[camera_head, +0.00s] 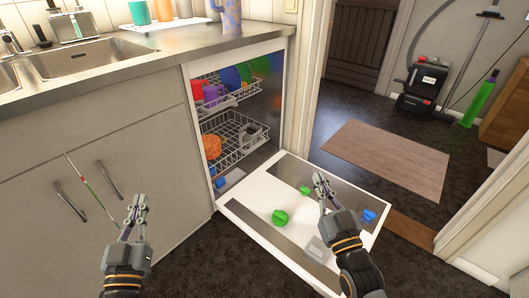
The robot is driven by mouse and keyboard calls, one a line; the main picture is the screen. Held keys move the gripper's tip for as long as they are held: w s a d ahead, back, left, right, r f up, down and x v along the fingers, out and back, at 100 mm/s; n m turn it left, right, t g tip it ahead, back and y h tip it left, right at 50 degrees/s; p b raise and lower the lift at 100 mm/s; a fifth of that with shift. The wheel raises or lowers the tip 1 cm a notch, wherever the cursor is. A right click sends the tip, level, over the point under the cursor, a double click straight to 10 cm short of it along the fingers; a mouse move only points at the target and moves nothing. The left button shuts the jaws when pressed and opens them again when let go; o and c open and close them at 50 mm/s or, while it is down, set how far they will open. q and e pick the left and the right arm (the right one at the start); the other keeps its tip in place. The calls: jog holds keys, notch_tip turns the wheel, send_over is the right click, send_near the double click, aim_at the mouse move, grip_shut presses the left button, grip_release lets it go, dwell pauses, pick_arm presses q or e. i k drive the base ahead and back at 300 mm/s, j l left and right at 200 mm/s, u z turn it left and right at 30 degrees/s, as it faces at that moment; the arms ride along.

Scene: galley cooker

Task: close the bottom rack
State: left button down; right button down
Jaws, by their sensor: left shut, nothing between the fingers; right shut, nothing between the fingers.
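The dishwasher stands under the counter with its door (262,242) folded down. My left gripper (138,203) is shut and empty in front of the cabinet, left of the door. My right gripper (321,179) is shut and empty above the open door, right of the bottom rack and apart from it.
A green item (280,217), a smaller green item and a blue item (369,215) lie on the door. The sink (85,58) and counter are at upper left. A door frame stands right of the dishwasher, with a brown mat (385,158) on the floor beyond.

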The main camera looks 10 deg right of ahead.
aim_at(213, 170)
jog(key=z, duration=1.9)
jog(key=i+j, duration=0.1)
jog(key=j, duration=1.1)
jog(key=i+j, duration=0.15)
jog(key=j, duration=0.45)
